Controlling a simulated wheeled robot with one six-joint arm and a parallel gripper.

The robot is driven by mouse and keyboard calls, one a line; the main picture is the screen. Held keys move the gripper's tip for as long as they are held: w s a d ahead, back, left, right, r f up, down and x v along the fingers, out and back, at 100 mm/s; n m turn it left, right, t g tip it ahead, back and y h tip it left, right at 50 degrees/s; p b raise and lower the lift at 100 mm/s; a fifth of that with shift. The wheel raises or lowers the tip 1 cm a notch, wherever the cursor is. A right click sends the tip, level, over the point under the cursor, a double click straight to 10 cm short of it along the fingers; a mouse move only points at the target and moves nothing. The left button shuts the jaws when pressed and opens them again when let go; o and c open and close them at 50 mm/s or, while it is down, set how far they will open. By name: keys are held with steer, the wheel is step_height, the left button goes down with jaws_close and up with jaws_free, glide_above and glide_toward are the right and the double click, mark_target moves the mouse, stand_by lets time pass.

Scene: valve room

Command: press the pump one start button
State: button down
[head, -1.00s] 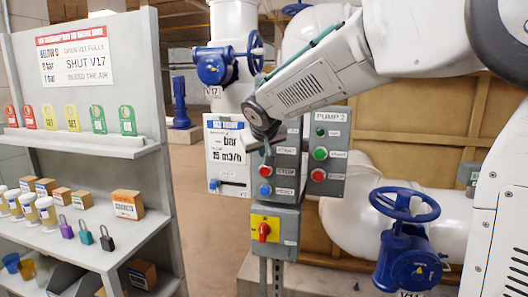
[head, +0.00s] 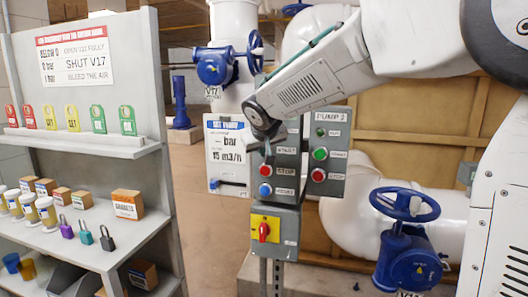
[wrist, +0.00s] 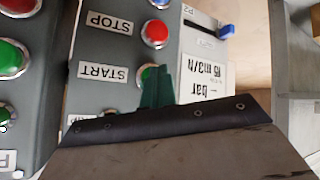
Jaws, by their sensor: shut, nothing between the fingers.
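The left grey control panel (head: 287,132) carries a red stop button (head: 265,171) with a blue button (head: 265,190) below it. My gripper (head: 266,150) is in front of this panel, above the red button, beside the START label (head: 286,153). In the wrist view, which shows the panel upside down, the green fingers (wrist: 156,88) are shut and empty at the START label (wrist: 103,73). They cover the start button's place; a sliver of green at their tip may be its edge. I cannot tell whether they touch it. The red stop button (wrist: 155,33) is clear of them.
The PUMP 2 panel (head: 333,137), with its own green button (head: 320,154) and red button (head: 317,175), stands close at right. A white gauge board (head: 227,150) is at left. A yellow switch box (head: 275,229) hangs below. A blue valve wheel (head: 405,204) is at lower right.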

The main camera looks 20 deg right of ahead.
steer(key=shift+s+a, duration=0.4)
steer(key=shift+s, duration=0.2)
steer(key=s+a, duration=0.1)
steer(key=s, duration=0.1)
steer(key=s+a, duration=0.2)
stand_by(0.3)
stand_by(0.7)
steer(key=s+d+f+g+y, duration=0.1)
steer(key=s+f+g, duration=0.1)
steer(key=s, duration=1)
steer(key=s+d+f+g+y, duration=0.1)
steer(key=s+f+g, duration=0.2)
steer(key=s, duration=0.9)
steer(key=s+d+f+g+y, duration=0.1)
steer(key=s+f, duration=0.4)
steer(key=s, duration=0.7)
steer(key=shift+d+f+g, duration=0.4)
steer(key=shift+d+g, duration=0.1)
steer(key=shift+g, duration=0.4)
